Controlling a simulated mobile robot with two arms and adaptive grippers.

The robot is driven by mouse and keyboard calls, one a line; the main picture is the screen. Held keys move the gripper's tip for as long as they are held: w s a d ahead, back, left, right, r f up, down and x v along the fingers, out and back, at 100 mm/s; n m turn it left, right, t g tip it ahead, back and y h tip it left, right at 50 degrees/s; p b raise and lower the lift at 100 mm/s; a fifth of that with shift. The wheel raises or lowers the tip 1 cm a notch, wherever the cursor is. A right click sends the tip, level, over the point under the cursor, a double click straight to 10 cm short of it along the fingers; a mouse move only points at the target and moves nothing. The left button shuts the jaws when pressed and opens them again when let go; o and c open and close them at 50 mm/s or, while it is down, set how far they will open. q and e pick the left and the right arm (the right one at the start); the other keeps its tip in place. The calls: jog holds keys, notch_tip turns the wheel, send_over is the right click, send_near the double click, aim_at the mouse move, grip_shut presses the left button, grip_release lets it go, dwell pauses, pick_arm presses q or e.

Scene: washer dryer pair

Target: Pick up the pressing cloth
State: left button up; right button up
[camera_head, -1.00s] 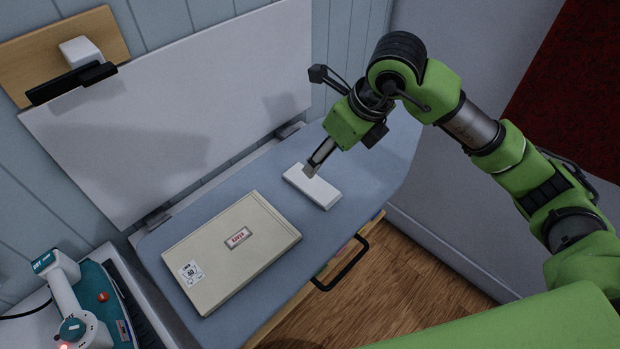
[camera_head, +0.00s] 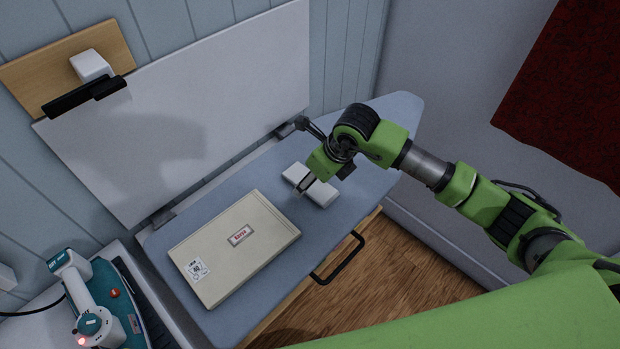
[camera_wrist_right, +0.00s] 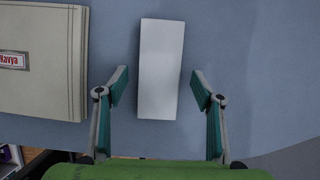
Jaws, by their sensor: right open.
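A small white oblong piece (camera_head: 322,192) lies flat on the blue-grey ironing board (camera_head: 372,140); it looks like a folded cloth, though its material is hard to tell. My right gripper (camera_head: 305,186) is just above its near left part. In the right wrist view the white piece (camera_wrist_right: 161,65) lies lengthwise between the open fingers of the right gripper (camera_wrist_right: 159,88), with a gap on both sides. A larger beige layered item (camera_head: 235,250) with a red-lettered label and a white tag lies to its left. My left gripper is not in view.
A teal and white iron (camera_head: 95,300) stands at the lower left. A white panel (camera_head: 190,110) rises behind the board, below a wooden wall plate (camera_head: 50,72). A black handle (camera_head: 338,260) sticks out at the board's front. The board's far right end is bare.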

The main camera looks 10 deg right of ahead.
jog(key=shift+w+a+f, duration=0.1)
jog(key=shift+f, duration=0.2)
jog(key=c, duration=1.2)
jog(key=shift+r, duration=0.1)
jog(key=shift+r+b, duration=0.5)
jog(key=shift+b, duration=0.05)
jog(key=s+r+b, duration=0.1)
jog(key=r, duration=0.1)
jog(key=s+r, duration=0.1)
jog(key=r, duration=0.1)
jog(key=s+r+b, duration=0.1)
jog(key=s+r, duration=0.1)
jog(key=shift+r+b, duration=0.35)
jog(key=shift+r, duration=0.05)
jog(key=s+r+b, duration=0.1)
jog(key=s, duration=0.2)
jog(key=s+r, duration=0.2)
jog(key=s, duration=0.1)
jog(key=s+r+b, duration=0.1)
jog(key=s+r, duration=0.1)
jog(key=s, duration=0.2)
jog(key=shift+d+b, duration=0.35)
